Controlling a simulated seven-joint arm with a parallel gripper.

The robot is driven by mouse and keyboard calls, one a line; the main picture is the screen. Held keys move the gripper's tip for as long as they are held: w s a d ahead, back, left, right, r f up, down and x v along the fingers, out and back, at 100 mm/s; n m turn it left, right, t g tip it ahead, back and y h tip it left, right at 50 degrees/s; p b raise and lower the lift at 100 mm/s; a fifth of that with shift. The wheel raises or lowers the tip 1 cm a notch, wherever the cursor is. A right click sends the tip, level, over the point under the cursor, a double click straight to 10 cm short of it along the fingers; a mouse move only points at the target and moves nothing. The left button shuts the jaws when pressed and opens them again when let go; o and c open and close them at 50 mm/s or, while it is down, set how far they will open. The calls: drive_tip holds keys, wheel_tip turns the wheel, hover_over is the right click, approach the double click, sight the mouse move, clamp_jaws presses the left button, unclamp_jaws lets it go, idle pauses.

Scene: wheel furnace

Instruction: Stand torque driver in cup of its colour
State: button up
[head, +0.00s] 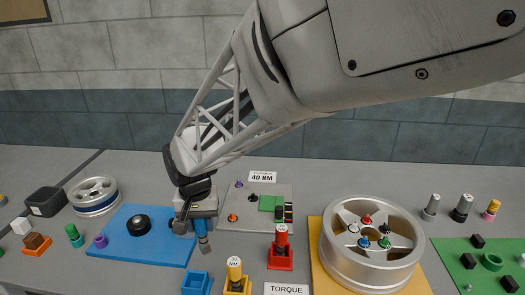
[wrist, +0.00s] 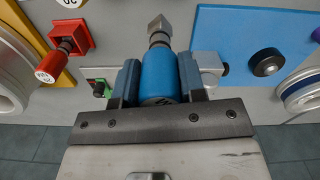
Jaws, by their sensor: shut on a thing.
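My gripper (head: 201,238) is shut on a blue torque driver (wrist: 158,78), clearest in the wrist view, where its metal end points up the picture. In the head view the gripper hangs by the right edge of the blue mat, and the driver is mostly hidden by it. The empty-looking blue cup (head: 196,284) stands at the front, just below the gripper in the picture and apart from it. I cannot make out this cup in the wrist view. A red driver (head: 281,236) stands in the red cup (head: 281,260). A yellow driver (head: 234,268) stands in the yellow cup (head: 236,289).
The blue mat (head: 130,250) carries a black puck (head: 138,224) and a purple piece. A large wheel (head: 368,270) with coloured nuts stands on a yellow mat at right. A grey plate (head: 262,220) with small parts lies behind. A TORQUE sign (head: 286,289) stands at the front.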

drive_tip(key=s, duration=0.1)
drive_tip(key=s+a, duration=0.1)
drive_tip(key=s, duration=0.1)
drive_tip(key=s+a, duration=0.1)
drive_tip(key=s, duration=0.1)
drive_tip(key=shift+s+a+f, duration=0.1)
drive_tip(key=shift+s, duration=0.15)
drive_tip(key=shift+f, duration=0.15)
drive_tip(key=shift+f, duration=1.35)
drive_tip(key=shift+f, duration=2.9)
idle(1.8)
drive_tip(key=o, duration=1.2)
drive_tip(key=shift+o, duration=0.2)
drive_tip(key=shift+r, duration=0.1)
